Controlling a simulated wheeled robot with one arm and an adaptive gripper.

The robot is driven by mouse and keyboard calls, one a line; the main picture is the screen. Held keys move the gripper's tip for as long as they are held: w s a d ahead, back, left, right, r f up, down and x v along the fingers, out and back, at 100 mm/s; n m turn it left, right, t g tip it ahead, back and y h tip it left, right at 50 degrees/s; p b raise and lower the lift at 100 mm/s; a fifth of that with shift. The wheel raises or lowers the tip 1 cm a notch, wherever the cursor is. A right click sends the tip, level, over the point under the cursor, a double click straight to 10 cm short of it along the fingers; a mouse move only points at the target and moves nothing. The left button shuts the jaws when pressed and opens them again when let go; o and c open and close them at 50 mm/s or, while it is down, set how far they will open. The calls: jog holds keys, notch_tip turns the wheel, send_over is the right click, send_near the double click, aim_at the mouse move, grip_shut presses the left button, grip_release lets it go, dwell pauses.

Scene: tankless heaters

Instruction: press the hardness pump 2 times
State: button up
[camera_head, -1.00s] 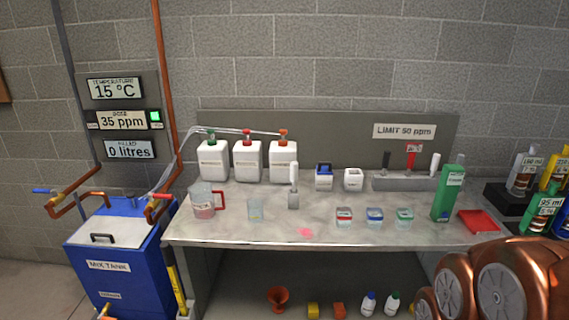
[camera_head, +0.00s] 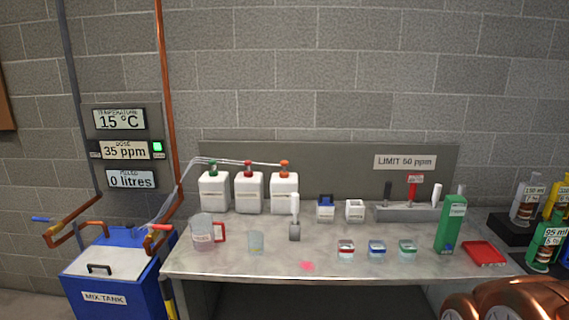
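Three white pump bottles stand in a row at the back left of the bench. One has a green pump top (camera_head: 212,169), the middle one a red top (camera_head: 248,167), and the right one an orange top (camera_head: 284,167). Their labels are too small to read, so I cannot tell which is the hardness pump. Thin clear tubes run from the tops to the left toward the blue mix tank (camera_head: 115,298). A dose display (camera_head: 124,150) reads 35 ppm, with a green light beside it.
A pitcher with a red handle (camera_head: 205,235), a small beaker (camera_head: 256,242) and a grey stand with a white handle (camera_head: 294,230) stand in front of the bottles. Small jars, a green box (camera_head: 451,225) and a red tray (camera_head: 484,253) are farther right. A pink spot (camera_head: 307,266) marks the bench.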

grip_shut()
dwell(1.2)
